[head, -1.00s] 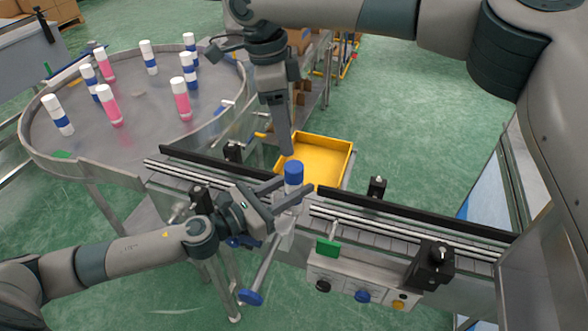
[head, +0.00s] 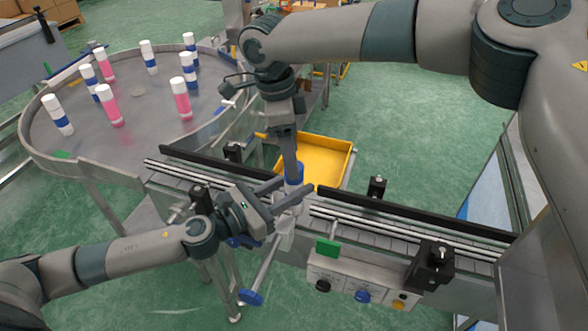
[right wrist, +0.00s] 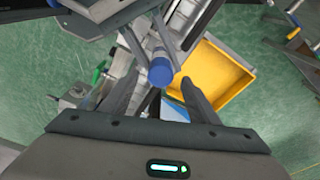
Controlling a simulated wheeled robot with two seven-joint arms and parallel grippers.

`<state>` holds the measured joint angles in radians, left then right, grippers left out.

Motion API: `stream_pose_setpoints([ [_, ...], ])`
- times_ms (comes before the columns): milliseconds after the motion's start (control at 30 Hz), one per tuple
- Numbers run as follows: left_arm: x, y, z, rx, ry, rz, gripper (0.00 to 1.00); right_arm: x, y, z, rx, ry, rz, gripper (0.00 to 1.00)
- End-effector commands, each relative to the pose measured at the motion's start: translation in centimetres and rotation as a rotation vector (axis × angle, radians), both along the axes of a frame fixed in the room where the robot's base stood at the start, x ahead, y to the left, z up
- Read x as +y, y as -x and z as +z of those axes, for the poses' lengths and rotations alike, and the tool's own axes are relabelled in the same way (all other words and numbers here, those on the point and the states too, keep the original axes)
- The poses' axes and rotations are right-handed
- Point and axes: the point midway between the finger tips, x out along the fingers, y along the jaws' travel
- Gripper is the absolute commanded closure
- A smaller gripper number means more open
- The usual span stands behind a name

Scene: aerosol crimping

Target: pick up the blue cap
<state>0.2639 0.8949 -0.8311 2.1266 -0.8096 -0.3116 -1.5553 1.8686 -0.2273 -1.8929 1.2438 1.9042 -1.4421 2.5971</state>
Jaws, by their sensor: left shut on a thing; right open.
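The blue cap (head: 299,173) sits upright on top of a white can (head: 287,201), partly hidden behind my right gripper in the head view. In the right wrist view the blue cap (right wrist: 160,72) shows between the fingers, towards their tips. My left gripper (head: 293,195) is shut on the can, just below the cap, above the conveyor. My right gripper (head: 290,172) points down from above at the cap, with its fingers open on either side of it in the right wrist view (right wrist: 158,88). I cannot tell whether the fingers touch the cap.
A yellow tray (head: 341,150) stands behind the conveyor (head: 400,228). A round metal table (head: 145,115) at the left holds several white-capped cans.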

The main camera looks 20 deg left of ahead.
Motion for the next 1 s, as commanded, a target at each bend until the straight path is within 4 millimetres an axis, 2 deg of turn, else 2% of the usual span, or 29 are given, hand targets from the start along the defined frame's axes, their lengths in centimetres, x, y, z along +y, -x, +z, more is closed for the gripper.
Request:
stream_pose_setpoints([
  [200,0.0,0.0,-0.1,0.001,0.000,0.000,0.91,-0.3,-0.2,-2.1,-0.001,0.001,-0.001,0.45],
  [700,0.0,0.0,-0.1,0.001,0.000,0.000,0.91,-0.3,-0.2,-2.3,-0.001,0.000,-0.001,0.45],
  [767,0.0,0.0,-0.1,0.001,0.000,0.000,0.91,-0.3,-0.2,-2.3,-0.001,0.000,-0.001,0.57],
  [900,0.0,0.0,-0.1,0.001,0.000,0.000,0.91,-0.3,-0.2,-2.3,-0.001,0.000,-0.001,0.90],
  [1000,0.0,0.0,-0.1,0.001,0.000,0.000,0.91,-0.3,-0.2,-2.3,-0.001,0.000,-0.001,0.92],
])
